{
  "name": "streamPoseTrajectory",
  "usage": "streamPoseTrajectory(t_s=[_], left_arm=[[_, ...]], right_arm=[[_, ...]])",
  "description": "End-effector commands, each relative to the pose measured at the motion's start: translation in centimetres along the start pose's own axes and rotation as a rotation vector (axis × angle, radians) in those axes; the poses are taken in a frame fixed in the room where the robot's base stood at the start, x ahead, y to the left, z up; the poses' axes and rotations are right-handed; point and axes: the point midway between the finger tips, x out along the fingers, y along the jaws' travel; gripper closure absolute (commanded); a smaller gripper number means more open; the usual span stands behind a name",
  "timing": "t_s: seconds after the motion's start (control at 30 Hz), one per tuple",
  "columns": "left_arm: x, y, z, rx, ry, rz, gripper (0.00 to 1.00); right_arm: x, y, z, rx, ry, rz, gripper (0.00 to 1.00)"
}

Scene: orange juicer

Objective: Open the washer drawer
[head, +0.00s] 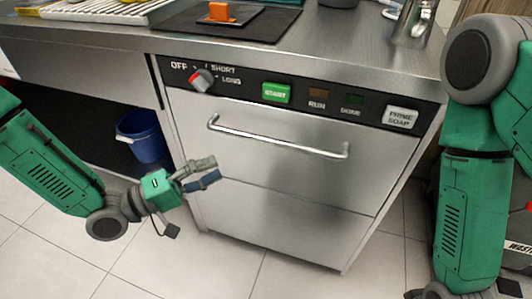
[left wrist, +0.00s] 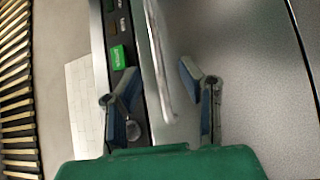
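The washer (head: 285,190) is a steel-fronted unit under the counter, and its front looks closed. A horizontal bar handle (head: 275,142) runs across its upper front, below a black control panel (head: 300,98). My left gripper (head: 212,174) is open and empty, in front of the washer's left side, below and left of the handle's left end in the head view. In the left wrist view, the handle (left wrist: 160,60) lies in line with the gap between the spread fingers (left wrist: 160,72), and no contact shows. My right arm is at the right; its gripper is out of view.
The panel has a red-and-grey knob (head: 201,80), a green start button (head: 276,93) and a prime soap button (head: 400,118). A blue bucket (head: 143,136) stands under the counter, left of the washer. The tiled floor (head: 235,265) in front is clear.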

Motion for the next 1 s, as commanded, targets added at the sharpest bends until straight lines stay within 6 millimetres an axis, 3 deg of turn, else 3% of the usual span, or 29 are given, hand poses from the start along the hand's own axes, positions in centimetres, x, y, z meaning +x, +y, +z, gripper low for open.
streamPoseTrajectory(t_s=[0.27, 0.7, 1.0], left_arm=[[2.5, 0.6, 0.0, -0.011, -0.016, 0.036, 0.66], [11.2, 0.7, 0.1, -0.012, -0.014, 0.033, 0.66], [13.6, 0.9, 0.1, -0.012, -0.013, 0.032, 0.66]], right_arm=[[0.9, 0.1, 0.0, 0.002, 0.0, 0.001, 1.0], [3.3, 0.0, 0.2, 0.001, 0.0, 0.0, 1.0], [3.8, 0.0, 0.2, 0.001, 0.0, 0.001, 1.0]])
